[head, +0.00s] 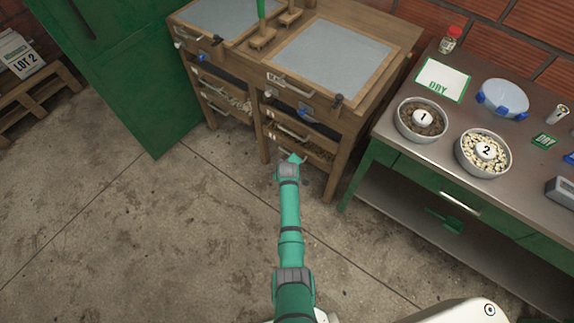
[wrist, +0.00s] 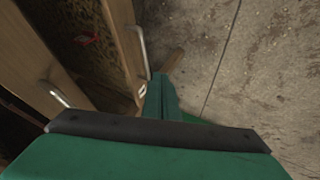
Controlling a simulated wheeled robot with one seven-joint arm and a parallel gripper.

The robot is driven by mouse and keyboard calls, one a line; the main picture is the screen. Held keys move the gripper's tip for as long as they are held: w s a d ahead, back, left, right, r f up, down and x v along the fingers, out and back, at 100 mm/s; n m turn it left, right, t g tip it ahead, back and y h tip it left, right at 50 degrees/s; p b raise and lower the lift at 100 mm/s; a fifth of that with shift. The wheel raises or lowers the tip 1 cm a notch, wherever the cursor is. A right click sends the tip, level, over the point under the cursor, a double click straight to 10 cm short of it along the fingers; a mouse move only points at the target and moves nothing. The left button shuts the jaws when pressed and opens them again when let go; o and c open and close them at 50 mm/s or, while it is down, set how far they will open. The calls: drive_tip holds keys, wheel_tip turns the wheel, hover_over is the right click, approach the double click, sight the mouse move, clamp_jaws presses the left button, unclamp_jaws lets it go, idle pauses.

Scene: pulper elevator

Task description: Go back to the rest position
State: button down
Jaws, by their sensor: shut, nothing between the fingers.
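My gripper (head: 294,158) is at the end of my green arm, which reaches forward over the floor in the head view. It is close to the front of the right-hand wooden drawer cabinet (head: 330,184), by its lower drawers. In the wrist view the shut green fingers (wrist: 160,97) point down past a drawer with a metal handle (wrist: 140,40). Nothing is between the fingers. I cannot tell whether the fingers touch the cabinet.
A green cabinet (head: 130,95) stands at left. The concrete floor (head: 150,240) is open at the lower left.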

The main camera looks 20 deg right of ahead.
drive_tip(key=s+a+r+m+t, duration=0.1)
drive_tip(key=s+a+r, duration=0.3)
drive_tip(key=s, duration=0.6)
drive_tip(key=s+a+r+m+t, duration=0.15)
drive_tip(key=s+a, duration=0.35)
drive_tip(key=s, duration=0.5)
drive_tip(key=s+a+r+m+t, duration=0.1)
drive_tip(key=s+a+r+t, duration=0.3)
drive_tip(key=s, duration=0.6)
drive_tip(key=s+a+r+m+t, duration=0.1)
drive_tip(key=s+a+r, duration=0.1)
drive_tip(key=s+r, duration=0.7)
drive_tip(key=s+a+r+m+y, duration=0.1)
drive_tip(key=s+r, duration=0.7)
drive_tip(key=r, duration=0.8)
drive_tip(key=shift+s+a+m+t+y, duration=0.35)
drive_tip(key=shift+a+m, duration=0.1)
drive_tip(key=shift+a, duration=0.2)
